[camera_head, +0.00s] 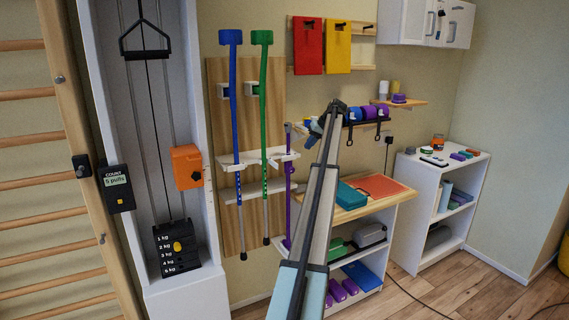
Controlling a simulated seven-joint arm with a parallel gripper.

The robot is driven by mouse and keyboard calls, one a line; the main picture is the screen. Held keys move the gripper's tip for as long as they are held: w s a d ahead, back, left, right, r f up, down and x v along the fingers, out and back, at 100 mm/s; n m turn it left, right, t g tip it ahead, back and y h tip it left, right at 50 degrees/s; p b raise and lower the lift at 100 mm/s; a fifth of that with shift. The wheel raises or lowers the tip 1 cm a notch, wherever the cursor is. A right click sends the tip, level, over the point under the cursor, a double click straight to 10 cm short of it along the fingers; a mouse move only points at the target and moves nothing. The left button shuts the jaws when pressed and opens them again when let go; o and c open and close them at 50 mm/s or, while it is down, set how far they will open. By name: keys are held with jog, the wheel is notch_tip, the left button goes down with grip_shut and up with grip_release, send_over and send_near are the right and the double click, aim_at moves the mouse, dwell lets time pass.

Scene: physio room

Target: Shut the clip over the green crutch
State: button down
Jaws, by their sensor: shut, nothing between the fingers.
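The green crutch (263,100) hangs upright on a wooden board (248,230), to the right of the blue crutch (233,100). Its shaft passes a small upper holder (250,89) and a white lower bracket (270,160). The clip is too small here to tell apart from the bracket or to see how far it is open.
A purple crutch (288,190) stands between the green crutch and my arm. A shelf with rolls (369,112) and a wooden-topped cabinet (350,210) lie to the right. A weight machine with an orange box (186,167) stands left.

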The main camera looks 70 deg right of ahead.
aim_at(274, 164)
jog(key=a+n, duration=0.1)
jog(key=n+y, duration=0.1)
jog(key=w+a+n+y, duration=0.1)
jog(key=n, duration=0.1)
jog(key=shift+a+r+t, duration=0.3)
jog(key=shift+a, duration=0.05)
jog(key=w+a+f, duration=0.3)
jog(key=w+f, duration=0.5)
jog(key=shift+w+a, duration=0.25)
jog(key=shift+w, duration=0.15)
dwell(0.3)
